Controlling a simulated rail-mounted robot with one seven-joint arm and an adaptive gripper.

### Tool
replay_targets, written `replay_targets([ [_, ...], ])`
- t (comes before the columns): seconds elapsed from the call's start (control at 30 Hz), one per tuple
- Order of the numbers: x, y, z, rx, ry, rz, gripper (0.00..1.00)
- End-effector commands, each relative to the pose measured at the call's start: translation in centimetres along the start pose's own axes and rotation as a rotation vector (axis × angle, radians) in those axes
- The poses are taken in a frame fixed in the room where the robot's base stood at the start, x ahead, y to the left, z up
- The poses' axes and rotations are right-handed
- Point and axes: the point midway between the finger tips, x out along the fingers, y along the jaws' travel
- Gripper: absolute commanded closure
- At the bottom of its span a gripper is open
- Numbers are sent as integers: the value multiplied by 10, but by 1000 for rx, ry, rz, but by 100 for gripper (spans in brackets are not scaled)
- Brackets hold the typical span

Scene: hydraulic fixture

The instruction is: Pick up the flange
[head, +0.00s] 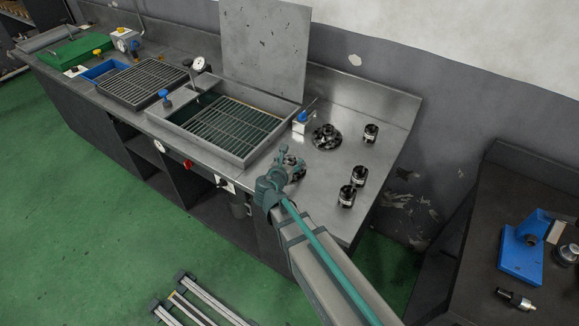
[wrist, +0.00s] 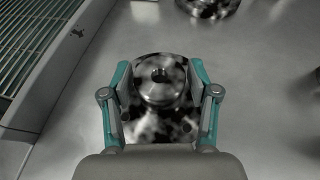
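A shiny mottled metal flange (wrist: 160,92) with a raised round hub and a centre hole lies on the steel worktop, between my gripper's fingers in the wrist view. In the head view it shows partly behind my gripper (head: 285,163), near the front edge of the worktop (head: 319,190). My gripper (wrist: 160,72) is open, with one teal finger on each side of the hub. A thin gap seems to show beside the hub; whether a finger touches the flange lower down I cannot tell. A second similar flange (head: 326,137) lies farther back, cut off at the wrist view's top (wrist: 208,6).
Several black cylinders (head: 371,133) stand to the right on the worktop. A sunken tray with a wire grid (head: 229,126) lies to the left. A small blue-topped valve (head: 302,121) stands near the second flange. A dark side table (head: 462,262) is at the right.

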Motion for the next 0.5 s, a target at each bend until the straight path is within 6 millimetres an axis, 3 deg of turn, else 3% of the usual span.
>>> replay_targets([
  [0.03, 0, 0, 0, 0, 0, 0, 54],
  [0.3, 0, 0, 0, 0, 0, 0, 99],
  [0.5, 0, 0, 1, -1, -1, 0, 100],
])
